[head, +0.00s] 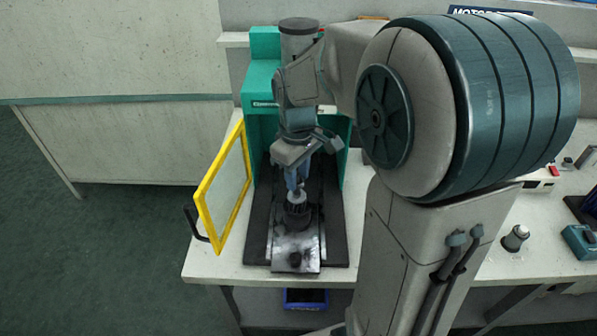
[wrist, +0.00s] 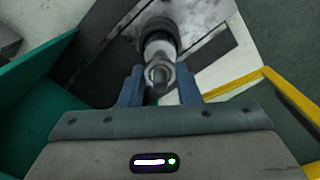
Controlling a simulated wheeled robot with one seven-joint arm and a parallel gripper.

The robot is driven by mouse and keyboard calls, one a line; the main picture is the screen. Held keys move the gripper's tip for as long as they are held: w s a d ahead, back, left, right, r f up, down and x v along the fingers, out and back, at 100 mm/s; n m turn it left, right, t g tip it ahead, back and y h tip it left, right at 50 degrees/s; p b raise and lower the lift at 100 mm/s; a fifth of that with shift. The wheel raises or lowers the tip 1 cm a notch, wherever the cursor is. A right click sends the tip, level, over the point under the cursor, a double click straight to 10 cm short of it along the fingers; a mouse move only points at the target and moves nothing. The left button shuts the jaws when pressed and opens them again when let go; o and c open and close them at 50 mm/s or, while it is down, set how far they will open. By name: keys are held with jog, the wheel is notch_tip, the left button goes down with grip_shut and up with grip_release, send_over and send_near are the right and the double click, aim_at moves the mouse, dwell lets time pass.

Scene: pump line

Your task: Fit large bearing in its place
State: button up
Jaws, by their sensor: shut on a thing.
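My gripper (wrist: 160,88) is inside the green press (head: 262,85), pointing down. Its two blue fingers (head: 296,180) are shut on a small metallic ring-like piece (wrist: 158,74), which looks like the large bearing. A dark pin or shaft end shows at the ring's centre in the wrist view. A pale cylinder (wrist: 158,47) and a dark ribbed holder (wrist: 160,28) are in line with it. In the head view the holder (head: 297,214) stands upright on the press's metal plate (head: 297,246). I cannot tell whether the ring is seated, as the fingers partly hide it.
A yellow-framed guard door (head: 206,188) stands open at the press's left. The press ram (head: 299,38) is above my gripper. A pale workbench (head: 215,262) carries the press. A small metal part (head: 515,238) and a teal device (head: 580,242) are on the right.

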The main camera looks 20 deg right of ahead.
jog(key=shift+f+b, duration=0.35)
jog(key=shift+f, duration=0.25)
jog(key=o, duration=1.1)
jog(key=shift+r, duration=0.15)
notch_tip(320, 180, up, 5)
jog(key=p, duration=0.4)
